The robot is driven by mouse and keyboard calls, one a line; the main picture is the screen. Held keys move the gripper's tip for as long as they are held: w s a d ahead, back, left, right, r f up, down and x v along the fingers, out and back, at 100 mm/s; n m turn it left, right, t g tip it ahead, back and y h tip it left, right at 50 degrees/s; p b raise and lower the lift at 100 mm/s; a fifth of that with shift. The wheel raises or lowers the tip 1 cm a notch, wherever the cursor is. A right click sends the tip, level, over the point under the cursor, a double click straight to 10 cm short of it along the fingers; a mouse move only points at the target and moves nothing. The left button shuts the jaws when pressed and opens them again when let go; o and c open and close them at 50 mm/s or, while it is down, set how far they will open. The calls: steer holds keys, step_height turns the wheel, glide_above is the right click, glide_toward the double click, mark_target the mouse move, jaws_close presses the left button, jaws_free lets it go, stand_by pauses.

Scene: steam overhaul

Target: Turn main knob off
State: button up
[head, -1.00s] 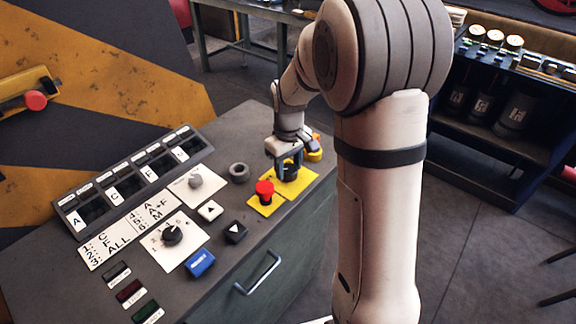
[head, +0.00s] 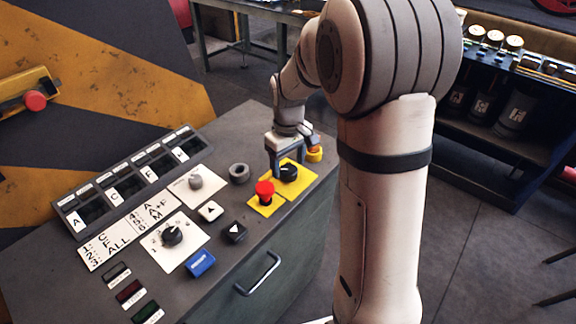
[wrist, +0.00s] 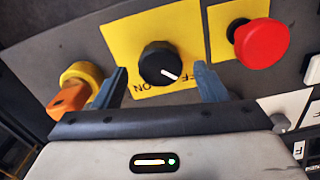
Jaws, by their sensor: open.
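The main knob (head: 289,172) is round and black on a yellow plate (head: 300,183) near the right end of the console. In the wrist view the knob (wrist: 156,61) shows a white pointer aimed at the lower right, toward partly hidden upside-down letters that read like OFF. ON is printed at its lower left. My gripper (wrist: 160,71) is open and empty, with one finger on each side of the knob and gaps between. In the head view my gripper (head: 290,156) is just behind and above the knob.
A red mushroom button (head: 265,189) stands on a yellow plate beside the knob. A yellow and orange switch (head: 314,153) is close on the other side. A grey round knob (head: 239,173) and a dial (head: 172,236) are further left on the console.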

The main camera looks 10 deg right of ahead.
mark_target(289, 169)
step_height(289, 169, up, 6)
steer(key=shift+r, duration=0.1)
steer(key=shift+s, duration=0.1)
stand_by(0.4)
